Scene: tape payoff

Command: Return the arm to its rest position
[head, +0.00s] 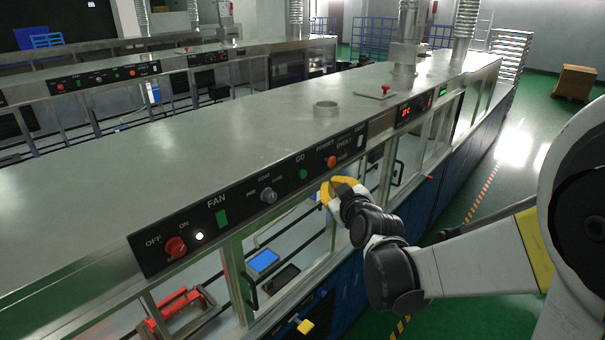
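My arm reaches in from the right edge, with a pale, yellow-banded link and dark wrist joints. My gripper (334,191), at the yellow and white end of the arm, is in front of the long machine's control panel (262,195), near the orange button (331,162). It looks close to the panel, but I cannot tell whether it touches. The fingers are small and do not show clearly, so I cannot tell whether they are open or shut. I see nothing clearly held.
The long metal machine (200,150) fills the middle, with glazed openings below its panel. A blue tray (263,261) and a red part (172,308) show inside. A yellow knob (301,325) is low on the front. Green floor (530,135) is open at the right, near a brown box (575,82).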

